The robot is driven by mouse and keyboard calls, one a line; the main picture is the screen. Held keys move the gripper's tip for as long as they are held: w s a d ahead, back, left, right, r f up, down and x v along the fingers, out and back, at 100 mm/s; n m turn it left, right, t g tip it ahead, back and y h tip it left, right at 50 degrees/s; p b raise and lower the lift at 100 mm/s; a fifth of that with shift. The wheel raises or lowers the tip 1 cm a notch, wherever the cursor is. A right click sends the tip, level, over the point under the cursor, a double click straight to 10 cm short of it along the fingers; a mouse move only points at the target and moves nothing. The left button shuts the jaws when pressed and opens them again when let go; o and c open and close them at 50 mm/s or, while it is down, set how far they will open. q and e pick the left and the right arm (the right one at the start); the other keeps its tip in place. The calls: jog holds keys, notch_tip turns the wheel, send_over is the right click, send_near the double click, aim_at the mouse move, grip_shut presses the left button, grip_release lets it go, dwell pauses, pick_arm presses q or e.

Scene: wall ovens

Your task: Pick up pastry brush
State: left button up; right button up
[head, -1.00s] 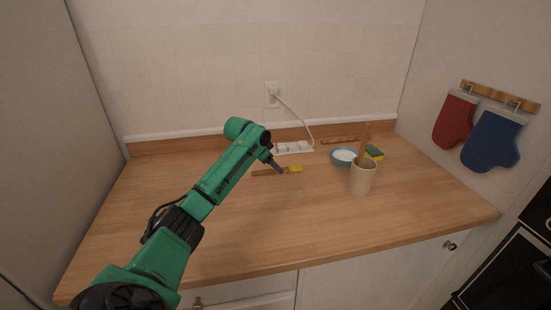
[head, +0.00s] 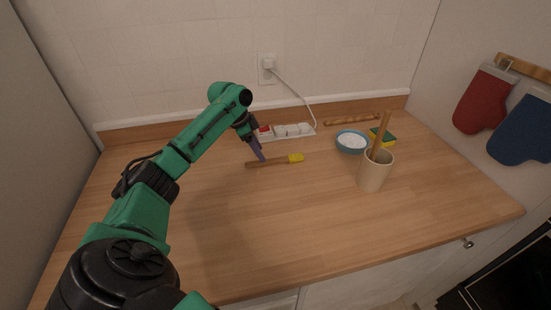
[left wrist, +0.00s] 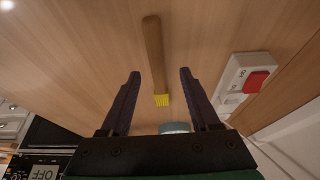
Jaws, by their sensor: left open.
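The pastry brush (head: 272,161) lies flat on the wooden counter, with a brown wooden handle on the left and yellow bristles on the right in the head view. My left gripper (head: 258,151) is just above its handle in that view. In the left wrist view the open left gripper (left wrist: 158,75) has its two dark fingers apart, one on each side of the brush (left wrist: 153,50). The brush's yellow end points toward the gripper's base there. Whether the fingers touch the counter cannot be told. My right gripper is not in view.
A white power strip (head: 288,132) with a red switch lies just behind the brush. A blue bowl (head: 351,142), a yellow-green sponge (head: 382,136), a rolling pin (head: 352,120) and a beige utensil cup (head: 375,172) stand to the right. The front of the counter is clear.

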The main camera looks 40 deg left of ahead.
aim_at(275, 161)
pick_arm(q)
jog(key=shift+d+p+x, duration=0.25)
jog(key=shift+p+x, duration=0.1)
jog(key=shift+x, duration=1.5)
jog(key=shift+s+a, duration=0.1)
grip_shut()
jog(key=shift+r, duration=0.1)
